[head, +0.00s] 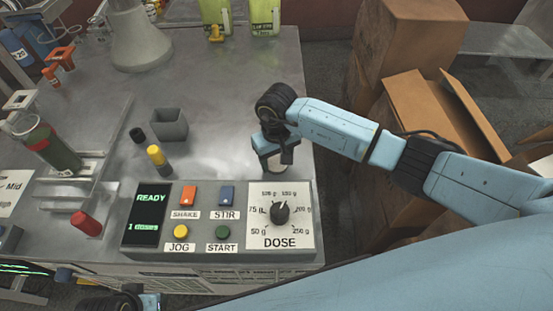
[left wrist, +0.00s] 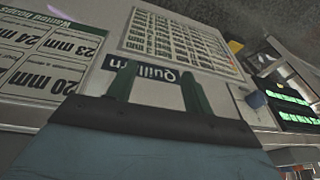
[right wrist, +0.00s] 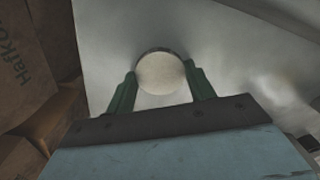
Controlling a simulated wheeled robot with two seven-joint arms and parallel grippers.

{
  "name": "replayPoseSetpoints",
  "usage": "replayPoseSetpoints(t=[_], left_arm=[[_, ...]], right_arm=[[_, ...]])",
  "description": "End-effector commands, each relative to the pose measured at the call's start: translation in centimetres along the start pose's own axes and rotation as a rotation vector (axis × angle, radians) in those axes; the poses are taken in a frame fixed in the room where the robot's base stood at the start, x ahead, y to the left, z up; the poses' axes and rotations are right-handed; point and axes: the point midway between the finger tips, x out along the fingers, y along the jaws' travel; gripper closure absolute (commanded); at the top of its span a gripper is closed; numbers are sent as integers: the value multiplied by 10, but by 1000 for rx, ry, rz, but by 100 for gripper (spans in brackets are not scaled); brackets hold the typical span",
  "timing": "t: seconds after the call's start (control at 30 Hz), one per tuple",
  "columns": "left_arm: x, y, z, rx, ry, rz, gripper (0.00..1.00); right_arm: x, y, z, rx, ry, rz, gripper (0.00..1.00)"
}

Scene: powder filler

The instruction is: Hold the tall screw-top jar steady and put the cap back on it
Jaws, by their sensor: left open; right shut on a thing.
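My right gripper (head: 276,150) is shut on a pale, round vessel (head: 268,163), which looks like the screw-top jar, at the right end of the bench. In the right wrist view, the round pale top of the jar (right wrist: 161,74) with a thin grey rim shows between the fingers; no cap shows on it. A small black round piece (head: 137,134) on the bench could be the cap, but I cannot be sure. My left gripper (left wrist: 157,75) is open and empty, facing a front panel with printed sheets; little of that arm shows at the head view's bottom edge.
A control box (head: 222,233) with buttons, a dose dial and a "READY" display stands just in front of the jar. Cardboard boxes (head: 405,55) stand beyond the bench's right edge.

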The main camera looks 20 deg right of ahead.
Motion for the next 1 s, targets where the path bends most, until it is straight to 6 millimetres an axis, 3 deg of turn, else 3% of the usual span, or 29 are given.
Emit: replayPoseSetpoints(t=[0.13, 0.27, 0.7, 1.0], left_arm=[[1, -1, 0, 0, 3, -1, 49], [19, -8, 9, 3, -19, -12, 49], [66, -32, 46, 12, -59, -45, 49], [83, -36, 64, 16, -73, -49, 49]], right_arm=[[-11, 1, -1, 0, 3, 1, 68], [-28, 1, -1, -1, 5, 1, 68], [-126, 1, -1, -2, 5, 1, 68], [-168, 0, 0, -1, 2, 1, 68]])
